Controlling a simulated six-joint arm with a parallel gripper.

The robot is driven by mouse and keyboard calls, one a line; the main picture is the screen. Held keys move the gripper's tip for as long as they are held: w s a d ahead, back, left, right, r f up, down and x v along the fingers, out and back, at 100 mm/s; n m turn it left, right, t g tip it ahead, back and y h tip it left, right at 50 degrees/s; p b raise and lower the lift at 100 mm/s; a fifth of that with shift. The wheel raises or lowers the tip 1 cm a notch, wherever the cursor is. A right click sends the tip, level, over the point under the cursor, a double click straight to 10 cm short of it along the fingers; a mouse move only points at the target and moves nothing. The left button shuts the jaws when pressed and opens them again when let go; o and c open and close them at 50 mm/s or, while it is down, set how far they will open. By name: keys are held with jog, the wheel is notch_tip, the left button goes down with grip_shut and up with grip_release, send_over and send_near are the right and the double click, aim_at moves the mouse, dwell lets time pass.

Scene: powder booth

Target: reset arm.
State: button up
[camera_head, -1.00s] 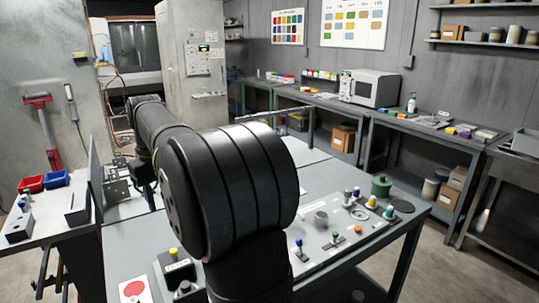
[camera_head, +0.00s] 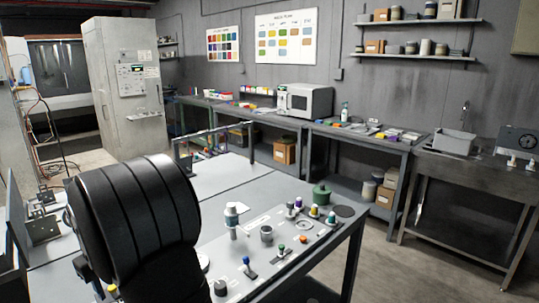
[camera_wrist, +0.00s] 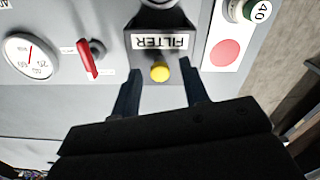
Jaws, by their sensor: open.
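My gripper (camera_wrist: 161,95) shows in the wrist view with its two dark fingers apart and nothing between them that I can see held. Beyond the fingertips is a dark block labelled FILTER (camera_wrist: 160,43) with a yellow knob (camera_wrist: 160,72); the knob appears between the fingers, but I cannot tell the distance. In the head view my large black arm link covers the lower left, and my gripper is hidden there.
In the wrist view, a round gauge (camera_wrist: 31,57), a red lever (camera_wrist: 87,58) and a red disc (camera_wrist: 225,53) lie near the block. In the head view, the workbench (camera_head: 222,180) carries a green pot (camera_head: 321,194), a grey cup (camera_head: 266,233) and several small coloured-topped items. A microwave (camera_head: 306,101) stands behind.

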jog(key=shift+f, duration=0.8)
notch_tip(320, 180, up, 18)
jog(key=f, duration=1.8)
jog(key=shift+s+d, duration=0.25)
jog(key=s+d, duration=0.5)
notch_tip(320, 180, up, 17)
jog(key=w+f+m, duration=0.1)
jog(key=w+f, duration=0.8)
jog(key=f, duration=0.1)
jog(key=shift+f+m, duration=0.15)
jog(key=shift+m, duration=0.25)
